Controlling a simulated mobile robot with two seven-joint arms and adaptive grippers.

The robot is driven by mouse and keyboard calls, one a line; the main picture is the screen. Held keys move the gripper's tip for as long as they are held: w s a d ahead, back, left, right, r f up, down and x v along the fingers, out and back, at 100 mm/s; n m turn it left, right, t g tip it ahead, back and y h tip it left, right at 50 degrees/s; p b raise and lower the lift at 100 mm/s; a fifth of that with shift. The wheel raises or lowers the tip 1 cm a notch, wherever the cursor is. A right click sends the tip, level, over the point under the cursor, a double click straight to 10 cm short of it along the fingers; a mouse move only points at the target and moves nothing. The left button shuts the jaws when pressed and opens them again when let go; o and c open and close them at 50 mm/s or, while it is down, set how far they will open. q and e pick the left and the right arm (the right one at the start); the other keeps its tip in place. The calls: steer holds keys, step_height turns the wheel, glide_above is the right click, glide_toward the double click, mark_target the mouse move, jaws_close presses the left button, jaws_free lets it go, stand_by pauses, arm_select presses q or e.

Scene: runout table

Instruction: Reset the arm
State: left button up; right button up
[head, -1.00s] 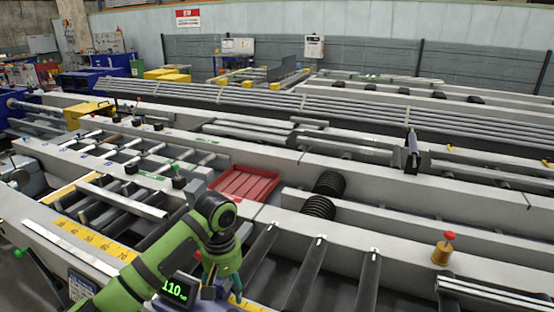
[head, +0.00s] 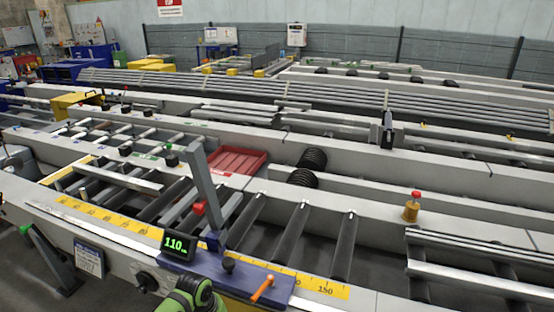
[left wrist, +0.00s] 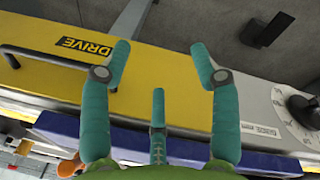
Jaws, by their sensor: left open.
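My left arm (head: 192,296) shows as a green link at the bottom of the head view, below the blue stop carriage (head: 240,277). Its gripper is out of the head view. In the left wrist view my left gripper (left wrist: 158,65) has its teal fingers spread with nothing between them. Beyond the fingers is a yellow panel (left wrist: 150,75) marked DRIVE, with a black handle at its left. My right gripper is in neither view.
The carriage bears a display (head: 179,244) reading 110, an orange lever (head: 263,288) and a grey upright arm (head: 203,187). A yellow scale (head: 110,217) runs along the front rail. A red tray (head: 236,161) and a brass red-topped post (head: 412,207) stand beyond.

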arm_select(q)
steer(key=s+a+f+m+y, duration=0.1)
steer(key=s+a+f+m, duration=0.15)
steer(key=s+f, duration=0.9)
steer(key=s+a+f+m, duration=0.1)
steer(key=s+a+f, duration=0.2)
steer(key=s+f, duration=0.85)
steer(key=s+a+f+m, duration=0.1)
steer(key=s+f, duration=0.2)
steer(key=s, duration=0.8)
steer(key=s+f+m+b, duration=0.1)
steer(key=s+f, duration=0.3)
steer(key=s, duration=0.7)
steer(key=shift+a+m+y, duration=0.3)
steer(key=shift+a+m, duration=0.05)
steer(key=shift+m, duration=0.3)
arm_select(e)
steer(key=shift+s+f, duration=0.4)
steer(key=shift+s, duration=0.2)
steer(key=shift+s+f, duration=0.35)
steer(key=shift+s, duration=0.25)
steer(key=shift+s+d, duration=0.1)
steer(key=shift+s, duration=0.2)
